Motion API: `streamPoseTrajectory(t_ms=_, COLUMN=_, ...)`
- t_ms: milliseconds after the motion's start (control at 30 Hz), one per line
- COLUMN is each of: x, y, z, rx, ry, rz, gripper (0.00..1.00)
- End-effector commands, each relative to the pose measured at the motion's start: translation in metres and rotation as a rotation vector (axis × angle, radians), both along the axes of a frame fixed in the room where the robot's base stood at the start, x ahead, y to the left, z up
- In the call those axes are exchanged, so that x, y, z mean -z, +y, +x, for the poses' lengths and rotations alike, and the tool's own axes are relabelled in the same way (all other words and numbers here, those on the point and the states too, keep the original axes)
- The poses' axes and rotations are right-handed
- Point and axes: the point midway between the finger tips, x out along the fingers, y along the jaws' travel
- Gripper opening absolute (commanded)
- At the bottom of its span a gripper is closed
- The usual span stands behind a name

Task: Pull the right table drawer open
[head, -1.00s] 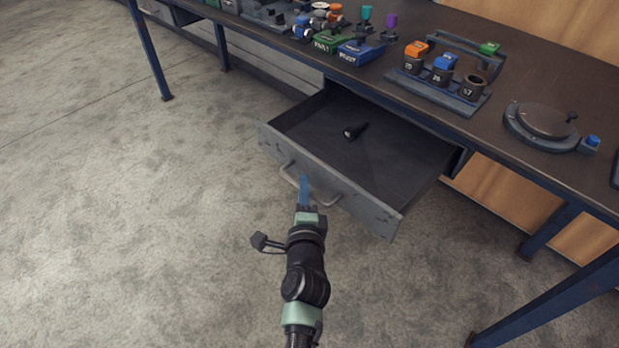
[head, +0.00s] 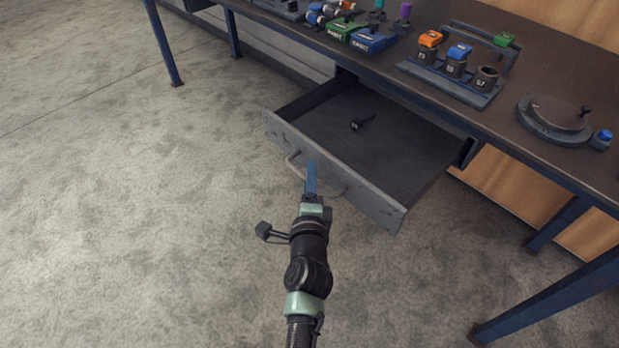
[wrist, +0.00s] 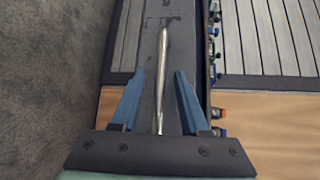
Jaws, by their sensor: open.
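The right table drawer (head: 372,150) stands pulled well out from under the workbench. A black flashlight-like object (head: 362,122) lies inside it. The drawer's curved metal handle (head: 293,163) is on its front panel, and it also shows in the wrist view (wrist: 161,80) as a bar running between the fingers. My gripper (head: 311,165) is at the handle, with blue fingers. In the wrist view the fingers (wrist: 160,95) are apart, one on each side of the handle, and not closed on it. The head view hides part of the handle behind the fingers.
The workbench (head: 480,115) carries a rack of labelled sockets (head: 455,80), a round dark fixture (head: 555,118) and blue and green boxes (head: 370,40). Blue table legs (head: 550,295) stand at the right. The floor (head: 130,220) in front and to the left is clear.

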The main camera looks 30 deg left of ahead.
Motion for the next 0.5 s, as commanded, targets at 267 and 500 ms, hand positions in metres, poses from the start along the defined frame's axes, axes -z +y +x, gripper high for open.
streamPoseTrajectory(t_ms=267, x=-0.001, y=-0.006, z=-0.013, rx=0.000, ry=0.002, rz=0.000, gripper=0.45)
streamPoseTrajectory(t_ms=500, x=-0.007, y=-0.025, z=-0.053, rx=0.001, ry=0.004, rz=0.000, gripper=0.45)
